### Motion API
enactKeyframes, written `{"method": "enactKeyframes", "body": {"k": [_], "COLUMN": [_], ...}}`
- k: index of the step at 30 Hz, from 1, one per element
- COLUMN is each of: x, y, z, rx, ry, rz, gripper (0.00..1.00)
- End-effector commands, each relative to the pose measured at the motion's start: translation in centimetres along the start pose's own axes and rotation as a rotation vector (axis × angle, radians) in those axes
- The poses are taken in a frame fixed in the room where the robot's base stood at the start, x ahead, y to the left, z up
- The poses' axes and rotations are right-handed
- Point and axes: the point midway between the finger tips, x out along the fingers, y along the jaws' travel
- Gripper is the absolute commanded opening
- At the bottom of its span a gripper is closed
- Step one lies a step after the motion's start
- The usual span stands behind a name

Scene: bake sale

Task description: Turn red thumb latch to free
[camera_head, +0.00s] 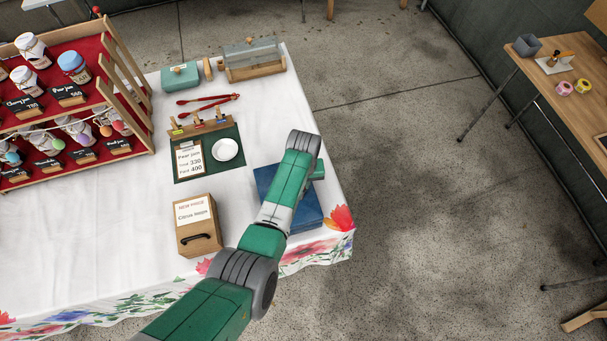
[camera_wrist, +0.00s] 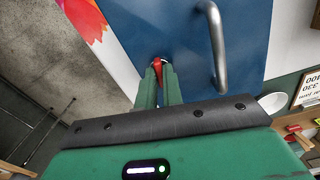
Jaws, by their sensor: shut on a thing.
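The red thumb latch (camera_wrist: 157,66) sits near the edge of the blue box lid (camera_wrist: 180,30) in the wrist view. My gripper (camera_wrist: 158,72) is shut on the red thumb latch, with the green fingers close together around it. The fingers hide part of the latch, so its exact turn is hard to tell. A curved metal handle (camera_wrist: 217,50) stands on the lid to the right of the latch. In the head view the blue box (camera_head: 311,216) lies near the right edge of the table, partly covered by my arm, and the latch is hidden.
A wooden box labelled Citrus (camera_head: 198,240) stands left of the blue box. A dark green board (camera_head: 232,170) with a price sheet and white dish (camera_head: 225,149) lies behind, near red tongs (camera_head: 205,100). A jar rack (camera_head: 140,125) stands left. The floor on the right is open.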

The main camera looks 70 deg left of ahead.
Motion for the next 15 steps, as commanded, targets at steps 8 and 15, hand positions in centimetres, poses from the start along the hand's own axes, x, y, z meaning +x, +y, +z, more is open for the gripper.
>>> {"method": "enactKeyframes", "body": {"k": [8, 15], "x": [-0.03, -0.03], "y": [0.04, 0.02], "z": [-0.02, -0.03], "rx": [-0.129, -0.177], "ry": [0.001, 0.001], "rz": [0.000, 0.000], "gripper": [0.00, 0.00]}}
